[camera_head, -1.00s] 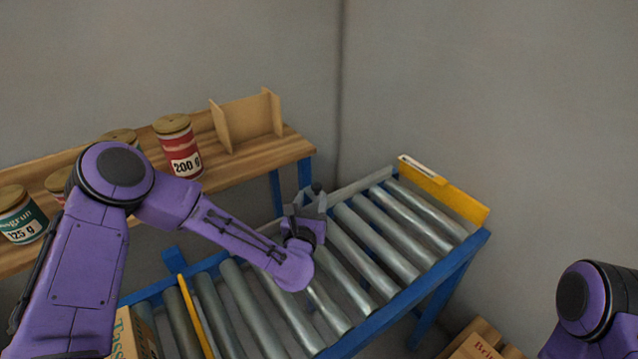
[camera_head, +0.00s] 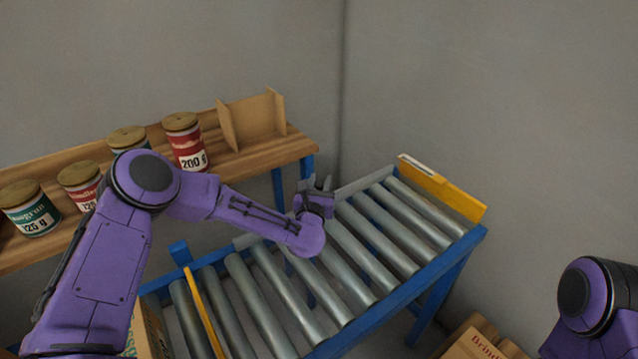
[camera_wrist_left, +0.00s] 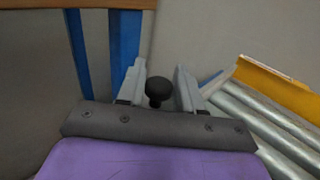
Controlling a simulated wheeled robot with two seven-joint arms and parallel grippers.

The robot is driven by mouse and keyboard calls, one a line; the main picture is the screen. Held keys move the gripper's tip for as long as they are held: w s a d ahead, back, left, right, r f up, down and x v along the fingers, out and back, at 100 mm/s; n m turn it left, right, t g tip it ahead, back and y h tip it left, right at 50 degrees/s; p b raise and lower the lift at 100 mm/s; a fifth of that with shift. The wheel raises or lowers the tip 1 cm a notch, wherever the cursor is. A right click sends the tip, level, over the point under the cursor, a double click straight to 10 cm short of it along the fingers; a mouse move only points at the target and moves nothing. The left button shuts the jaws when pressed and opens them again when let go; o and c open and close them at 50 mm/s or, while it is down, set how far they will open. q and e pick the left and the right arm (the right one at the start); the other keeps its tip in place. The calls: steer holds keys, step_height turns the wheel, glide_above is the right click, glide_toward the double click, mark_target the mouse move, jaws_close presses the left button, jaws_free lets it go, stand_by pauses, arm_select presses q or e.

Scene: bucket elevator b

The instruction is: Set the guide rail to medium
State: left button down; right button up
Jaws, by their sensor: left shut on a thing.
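The guide rail (camera_head: 365,184) is a pale grey bar along the far side of the roller conveyor. A shorter length shows to the left of my gripper in the head view, and my arm hides the part between. My left gripper (camera_head: 318,184) is at the far edge of the conveyor, at the rail's middle. In the left wrist view, a black round knob (camera_wrist_left: 158,90) sits between the two grey fingers of the left gripper (camera_wrist_left: 159,88). The gripper is shut on this knob. My right gripper is out of view. The rail's setting marks are not visible.
A wooden shelf (camera_head: 255,156) with several jars and a wooden holder (camera_head: 253,121) stands behind the conveyor. A yellow plate (camera_head: 440,187) closes the conveyor's right end, and a yellow bar (camera_head: 203,308) crosses its left part. Cardboard boxes (camera_head: 480,345) are at lower right. The rollers (camera_head: 350,254) are empty.

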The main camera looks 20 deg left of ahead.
arm_select(q)
steer(key=s+d+b, duration=0.1)
steer(key=d, duration=0.1)
steer(key=s+d+b, duration=0.1)
steer(key=s+d, duration=0.1)
steer(key=shift+f, duration=0.2)
steer(key=shift+s+d+r, duration=0.1)
steer(key=shift+s+d, duration=0.15)
steer(key=c, duration=0.9)
jaws_free()
steer(key=shift+w, duration=0.1)
steer(key=s, duration=0.3)
steer(key=s+d+b, duration=0.1)
steer(key=s, duration=0.6)
steer(key=shift+s+d+b, duration=0.15)
steer(key=shift+s+b, duration=0.1)
steer(key=shift+b, duration=0.1)
